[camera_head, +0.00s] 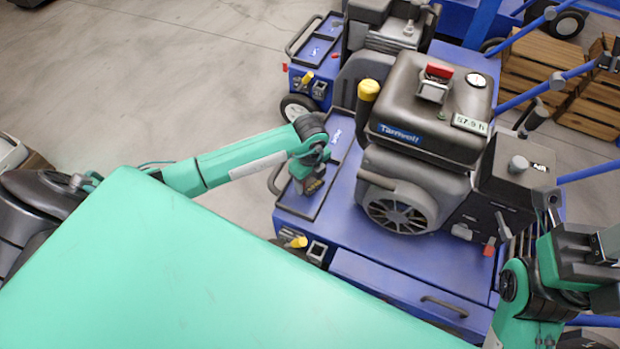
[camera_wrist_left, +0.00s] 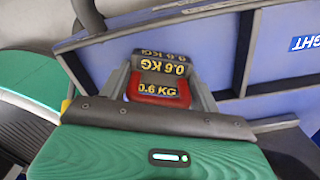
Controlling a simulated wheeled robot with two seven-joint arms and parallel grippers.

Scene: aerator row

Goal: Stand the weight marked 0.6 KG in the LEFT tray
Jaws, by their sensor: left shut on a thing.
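The weight marked 0.6 KG (camera_wrist_left: 160,75) is dark on top with a red band and yellow markings. My left gripper (camera_wrist_left: 158,88) is shut on it, one finger on each side. In the head view, my left gripper (camera_head: 312,184) is over the near part of the tray (camera_head: 322,204) on the nearest blue cart. In the left wrist view, a dark bar parts the blue floor (camera_wrist_left: 212,57) under the weight from a section with a partly cut-off label ending in IGHT (camera_wrist_left: 307,42). I cannot tell whether the weight touches the floor.
A grey engine (camera_head: 415,150) with a yellow cap stands right of the tray. A handle (camera_head: 274,180) is on the cart's left edge. A similar cart with a tray (camera_head: 318,48) stands behind. Wooden crates (camera_head: 550,75) are at the upper right. Open floor lies left.

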